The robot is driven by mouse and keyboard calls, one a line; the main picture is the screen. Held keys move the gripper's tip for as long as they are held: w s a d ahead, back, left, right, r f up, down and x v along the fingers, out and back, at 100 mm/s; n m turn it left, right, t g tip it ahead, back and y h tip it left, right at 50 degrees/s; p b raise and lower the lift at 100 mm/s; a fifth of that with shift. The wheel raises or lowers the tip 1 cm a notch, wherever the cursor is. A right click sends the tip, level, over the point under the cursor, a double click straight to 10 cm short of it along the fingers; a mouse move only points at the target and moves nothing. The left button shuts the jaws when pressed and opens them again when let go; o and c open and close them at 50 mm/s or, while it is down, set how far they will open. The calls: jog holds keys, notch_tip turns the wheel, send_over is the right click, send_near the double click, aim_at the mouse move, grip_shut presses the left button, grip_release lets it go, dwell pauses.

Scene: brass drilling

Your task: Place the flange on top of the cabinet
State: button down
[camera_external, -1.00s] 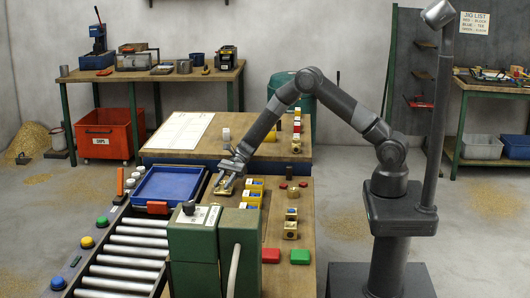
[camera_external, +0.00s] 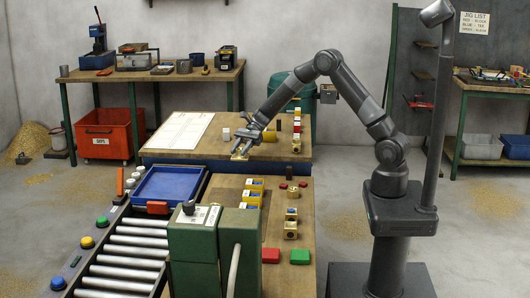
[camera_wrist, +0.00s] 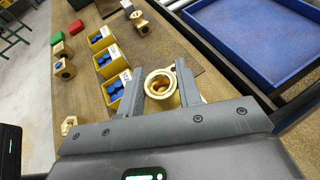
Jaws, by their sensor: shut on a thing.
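The flange (camera_wrist: 160,82), a brass ring-shaped part with a round bore, sits between the two fingers of my gripper (camera_wrist: 160,94) in the wrist view. My gripper (camera_external: 240,153) is shut on it. In the external view the flange (camera_external: 239,156) is a small brass patch under the fingertips, held in the air near the front edge of a wood-topped unit with blue sides, which looks like the cabinet (camera_external: 278,151). I cannot tell its exact height above that top.
A white sheet (camera_external: 180,131), a small white piece (camera_external: 226,134) and several coloured blocks stand on the cabinet top. The bench (camera_external: 275,220) in front carries yellow bins (camera_external: 252,190) and brass parts. A blue tray (camera_external: 170,184) lies beside it on the left.

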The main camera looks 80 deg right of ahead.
jog(key=d+r+m+t+h, duration=0.2)
jog(key=d+m+t+h, duration=0.1)
jog(key=d, duration=0.8)
jog(key=d+r+m+t+h, duration=0.2)
jog(key=d+m+t, duration=0.15)
jog(key=d, duration=0.85)
jog(key=s+d+r+m+t+h, duration=0.15)
jog(key=s+d+m+h, duration=0.25)
jog(key=d, duration=0.7)
jog(key=s+d+r+m+t+h, duration=0.1)
jog(key=s+d+r+m+h, duration=0.25)
jog(key=d, duration=0.65)
jog(key=w+a+f, duration=0.1)
jog(key=w+f, duration=0.1)
jog(key=w, duration=0.1)
jog(key=w+a+f, duration=0.2)
jog(key=w+f, duration=0.1)
jog(key=w+a+f, duration=0.1)
jog(key=w+f, duration=0.1)
jog(key=w, duration=0.2)
jog(key=shift+w+a+f, duration=0.1)
jog(key=shift+a+f, duration=0.05)
jog(key=shift+f, duration=2.25)
jog(key=c, duration=1)
grip_release()
jog(key=shift+f, duration=0.2)
